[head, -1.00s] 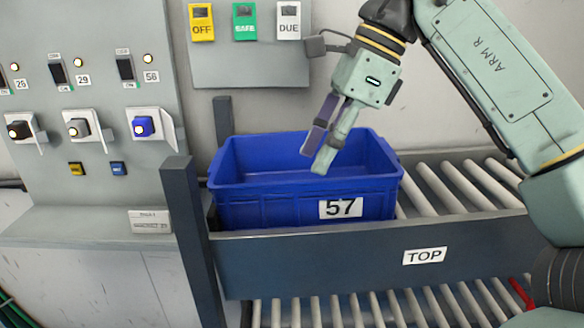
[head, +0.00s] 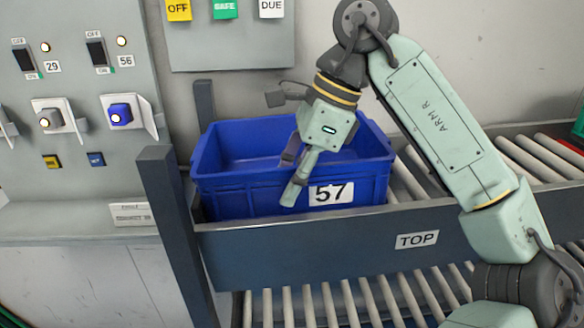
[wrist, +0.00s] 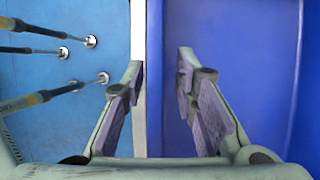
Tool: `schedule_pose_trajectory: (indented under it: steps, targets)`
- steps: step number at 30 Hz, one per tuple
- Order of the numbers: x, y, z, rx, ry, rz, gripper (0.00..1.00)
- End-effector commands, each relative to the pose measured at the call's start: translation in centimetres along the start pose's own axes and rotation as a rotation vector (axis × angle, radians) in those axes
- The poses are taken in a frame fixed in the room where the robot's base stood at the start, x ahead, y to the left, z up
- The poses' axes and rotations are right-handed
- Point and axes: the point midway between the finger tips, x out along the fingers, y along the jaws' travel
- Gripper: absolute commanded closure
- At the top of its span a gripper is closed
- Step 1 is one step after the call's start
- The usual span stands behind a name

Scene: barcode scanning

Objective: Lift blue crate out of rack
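The blue crate (head: 235,203) labelled 57 sits upright behind the top rail of the rack (head: 285,250). My gripper (head: 290,178) points down at the crate's front wall, left of the label. One finger shows in front of that wall and the other looks to be on its inner side. In the wrist view my gripper (wrist: 160,65) is open, its fingers apart, with a narrow blue edge and a white strip running between them. A plain blue surface (wrist: 230,50) fills the right side. Whether the fingers touch the crate cannot be told.
A dark post (head: 175,230) stands close at the crate's left. Rollers (head: 540,158) lie bare to its right, with more rollers (head: 330,300) below. A switch panel (head: 75,100) is at left. Several rods (wrist: 60,50) show over light blue in the wrist view.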

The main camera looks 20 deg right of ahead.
Motion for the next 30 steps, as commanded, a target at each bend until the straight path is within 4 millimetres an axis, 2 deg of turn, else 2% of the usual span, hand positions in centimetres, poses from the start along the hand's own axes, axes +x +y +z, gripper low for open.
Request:
schedule_pose_trajectory:
  steps: [4, 11, 22, 30]
  targets:
    - [1.06, 0.03, 0.04, -0.001, 0.001, -0.001, 0.73]
    - [1.15, 0.01, 0.04, 0.000, 0.001, -0.001, 0.74]
    - [1.12, 0.01, 0.03, 0.000, 0.000, -0.001, 0.99]
    - [1.12, 0.01, 0.03, 0.000, 0.000, -0.001, 1.00]
